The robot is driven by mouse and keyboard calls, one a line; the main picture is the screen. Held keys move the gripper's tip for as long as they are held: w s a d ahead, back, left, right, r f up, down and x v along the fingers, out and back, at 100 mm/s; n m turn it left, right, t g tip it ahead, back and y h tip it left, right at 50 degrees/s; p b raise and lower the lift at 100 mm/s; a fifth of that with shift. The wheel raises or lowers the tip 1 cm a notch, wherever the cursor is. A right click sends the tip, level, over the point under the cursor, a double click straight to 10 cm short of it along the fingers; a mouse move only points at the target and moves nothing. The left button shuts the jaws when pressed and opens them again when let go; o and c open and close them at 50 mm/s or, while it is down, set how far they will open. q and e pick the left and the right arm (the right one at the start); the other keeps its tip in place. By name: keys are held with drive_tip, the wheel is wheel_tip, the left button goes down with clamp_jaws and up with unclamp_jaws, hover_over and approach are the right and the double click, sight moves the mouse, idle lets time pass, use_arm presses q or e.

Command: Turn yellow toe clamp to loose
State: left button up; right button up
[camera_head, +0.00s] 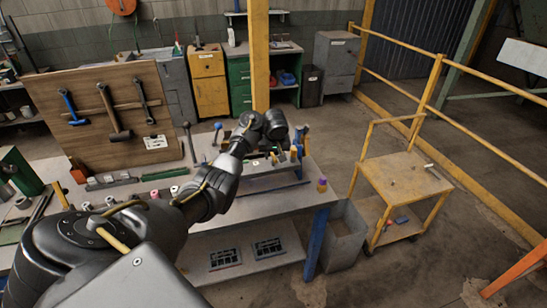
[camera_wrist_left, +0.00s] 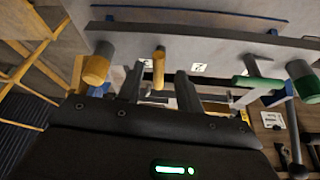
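A metal fixture (camera_wrist_left: 215,42) with clamp handles stands on the workbench (camera_head: 270,203). In the left wrist view a thin yellow handle (camera_wrist_left: 158,57), which looks like the yellow toe clamp's, hangs from it. A thicker yellow knob (camera_wrist_left: 97,66) is to its left; a green handle (camera_wrist_left: 257,82) and a green knob (camera_wrist_left: 303,82) are to its right. My left gripper (camera_wrist_left: 159,85) is open, its two fingers apart on either side of the thin yellow handle in the picture. I cannot tell whether they touch it. In the head view my wrist partly hides the fixture. My right gripper is not in view.
A wooden tool board (camera_head: 85,150) with hammer and wrenches stands at the bench's left. A purple-topped bottle (camera_head: 322,185) is near the right end. A grey bin (camera_head: 343,240) and a yellow cart (camera_head: 405,178) stand to the right. Open floor lies at the lower right.

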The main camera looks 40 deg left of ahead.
use_arm(q)
drive_tip(key=shift+x, duration=1.05)
drive_tip(key=shift+c, duration=0.4)
